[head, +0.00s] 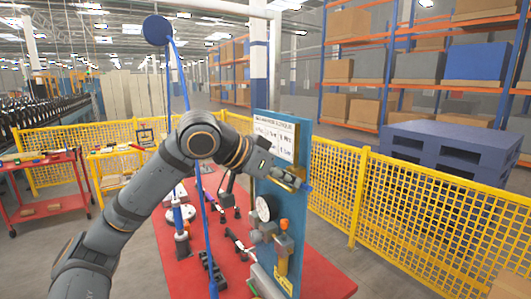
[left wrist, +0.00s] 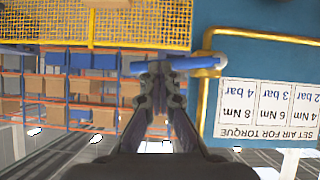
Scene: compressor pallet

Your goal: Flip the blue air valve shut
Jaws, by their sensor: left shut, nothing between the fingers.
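The blue air valve handle (left wrist: 200,63) shows in the left wrist view as a blue bar lying across the picture beside a brass pipe (left wrist: 204,105) on the blue panel (left wrist: 270,35). My left gripper (left wrist: 158,68) is shut and empty, with its fingertips right at the bar's left part. I cannot tell whether they touch it. In the head view the left gripper (head: 296,181) is at the upper part of the blue panel (head: 293,215), below the torque sign, and hides most of the valve. My right gripper is not in view.
A gauge (head: 263,208) and an orange-topped fitting (head: 283,225) sit lower on the panel. The red table (head: 325,280) holds several black tools and fittings. A blue hose (head: 201,215) hangs by my left arm. A yellow fence (head: 420,205) stands behind.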

